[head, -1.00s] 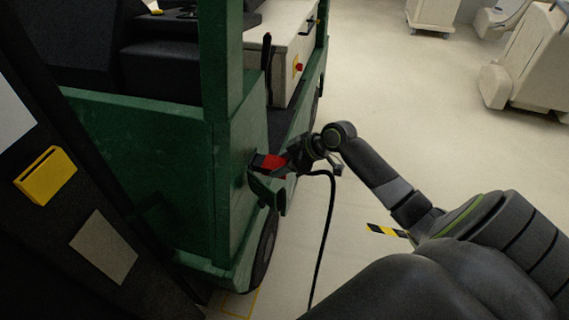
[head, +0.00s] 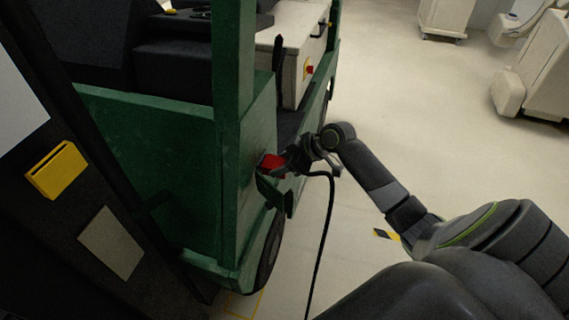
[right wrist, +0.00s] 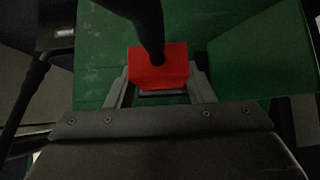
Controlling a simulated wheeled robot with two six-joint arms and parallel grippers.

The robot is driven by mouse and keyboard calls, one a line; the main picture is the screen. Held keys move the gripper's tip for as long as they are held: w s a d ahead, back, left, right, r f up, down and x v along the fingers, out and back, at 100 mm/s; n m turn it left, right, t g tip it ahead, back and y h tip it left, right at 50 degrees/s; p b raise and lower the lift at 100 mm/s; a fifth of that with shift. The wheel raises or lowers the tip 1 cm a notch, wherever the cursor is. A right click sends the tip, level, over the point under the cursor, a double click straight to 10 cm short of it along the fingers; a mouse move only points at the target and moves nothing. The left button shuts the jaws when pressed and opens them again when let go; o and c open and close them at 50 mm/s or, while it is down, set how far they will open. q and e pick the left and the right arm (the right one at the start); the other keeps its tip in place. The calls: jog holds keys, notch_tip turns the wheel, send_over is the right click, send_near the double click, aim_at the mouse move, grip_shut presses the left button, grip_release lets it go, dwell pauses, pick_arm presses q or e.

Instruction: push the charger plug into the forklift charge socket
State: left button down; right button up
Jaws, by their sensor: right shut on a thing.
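The red charger plug (head: 273,163) is at the side of the green forklift (head: 170,135), with its black cable hanging down to the floor. My right gripper (head: 284,165) is shut on the plug. In the right wrist view the plug (right wrist: 158,68) sits between the two fingers (right wrist: 158,90), with the cable rising from it and the green panel (right wrist: 220,25) behind. The socket itself is hidden behind the plug, so I cannot tell how deep the plug sits. A dark flap (head: 276,194) hangs just below the plug. My left gripper is not in view.
A dark panel with a yellow holder (head: 57,170) stands at the left. A forklift wheel (head: 268,250) is below the plug.

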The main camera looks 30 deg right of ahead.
jog(key=shift+w+a, duration=0.2)
jog(key=o, duration=1.2)
jog(key=shift+s+d+r, duration=0.15)
jog(key=shift+d+r, duration=0.05)
jog(key=v, duration=1.6)
jog(key=shift+s+d+r, duration=0.15)
jog(key=shift+s+r, duration=0.05)
jog(key=shift+r, duration=0.05)
